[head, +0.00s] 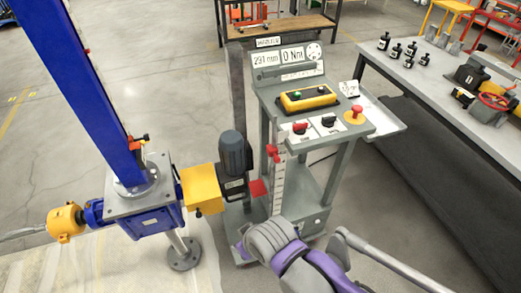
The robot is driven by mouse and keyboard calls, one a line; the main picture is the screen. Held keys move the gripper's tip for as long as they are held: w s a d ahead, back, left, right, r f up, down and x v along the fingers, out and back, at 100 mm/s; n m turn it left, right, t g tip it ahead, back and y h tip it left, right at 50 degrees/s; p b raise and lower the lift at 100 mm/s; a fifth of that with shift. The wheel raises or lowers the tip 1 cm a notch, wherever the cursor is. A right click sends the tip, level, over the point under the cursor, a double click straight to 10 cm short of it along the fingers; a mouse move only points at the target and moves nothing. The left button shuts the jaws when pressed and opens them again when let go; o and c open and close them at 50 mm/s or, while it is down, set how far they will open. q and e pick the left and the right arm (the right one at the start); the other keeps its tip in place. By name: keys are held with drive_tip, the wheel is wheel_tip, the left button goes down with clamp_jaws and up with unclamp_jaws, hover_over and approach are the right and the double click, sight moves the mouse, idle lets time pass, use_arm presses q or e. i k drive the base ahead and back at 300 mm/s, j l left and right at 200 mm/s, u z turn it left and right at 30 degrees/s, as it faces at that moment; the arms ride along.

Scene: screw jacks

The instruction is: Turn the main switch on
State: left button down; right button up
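The grey control console (268,92) stands in the middle of the head view. On its sloping top are two rotary switches on white plates, one with a red knob (300,127) and one with a black knob (328,121). Their labels are too small to read, so I cannot tell which is the main switch or its setting. A purple and grey part of my arm shows at the bottom, below and in front of the console and apart from the knobs. I see no fingertips of either gripper.
A yellow button box (307,98) and a red emergency stop (355,113) sit by the switches. The displays read about 291 mm and 0 Nm. A blue screw jack (148,218) with motor (235,153) stands left; a workbench (430,85) stands right.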

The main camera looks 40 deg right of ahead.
sight(300, 129)
drive_tip(key=z, duration=1.6)
